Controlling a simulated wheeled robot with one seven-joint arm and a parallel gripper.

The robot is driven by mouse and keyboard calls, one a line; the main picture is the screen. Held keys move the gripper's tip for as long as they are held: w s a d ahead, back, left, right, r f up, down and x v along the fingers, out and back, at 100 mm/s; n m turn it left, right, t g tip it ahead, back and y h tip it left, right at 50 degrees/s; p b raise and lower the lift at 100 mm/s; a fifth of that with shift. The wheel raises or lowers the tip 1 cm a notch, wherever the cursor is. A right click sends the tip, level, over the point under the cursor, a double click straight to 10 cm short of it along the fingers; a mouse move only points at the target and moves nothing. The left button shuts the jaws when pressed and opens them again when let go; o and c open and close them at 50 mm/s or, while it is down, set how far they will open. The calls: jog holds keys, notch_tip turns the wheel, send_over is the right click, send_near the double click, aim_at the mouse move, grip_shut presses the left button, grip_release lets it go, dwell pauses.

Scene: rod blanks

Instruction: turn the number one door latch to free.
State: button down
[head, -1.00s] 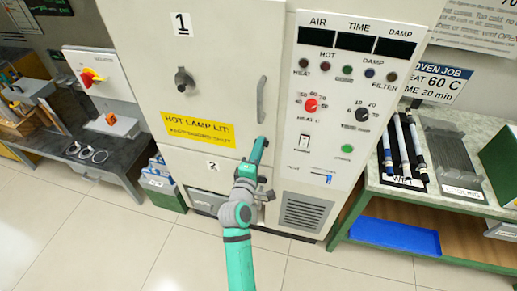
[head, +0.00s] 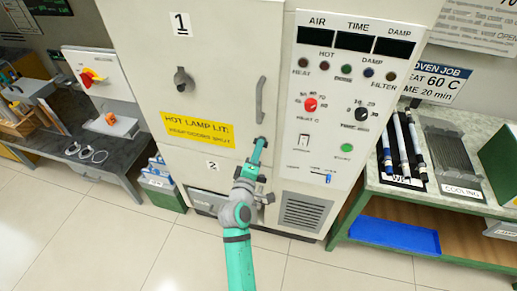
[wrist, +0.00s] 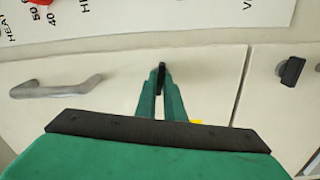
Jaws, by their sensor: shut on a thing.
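The upper oven door marked 1 (head: 225,60) is closed, with a grey handle (head: 261,100) on its right side. The number one latch (wrist: 161,72) is a small dark piece below that handle, mostly hidden by my fingers. My gripper (head: 259,150) reaches up to it in the head view. In the wrist view my green fingers (wrist: 161,95) are shut on the latch, one on each side. The exact angle of the latch is hard to tell.
A second dark latch (wrist: 290,72) sits on the lower door marked 2. A round vent knob (head: 183,80) and a yellow lamp sign (head: 198,130) are on the upper door. The control panel (head: 345,110) is close on the right. The floor in front is clear.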

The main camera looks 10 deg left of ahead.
jog(key=shift+d+f+m, duration=0.1)
jog(key=shift+m, duration=3.8)
jog(key=shift+d+f+m, duration=0.1)
jog(key=shift+m, duration=3.8)
jog(key=shift+a, duration=0.1)
jog(key=c, duration=1.9)
grip_release()
jog(key=shift+w+r, duration=0.1)
jog(key=shift+r, duration=0.05)
jog(key=shift+o, duration=0.2)
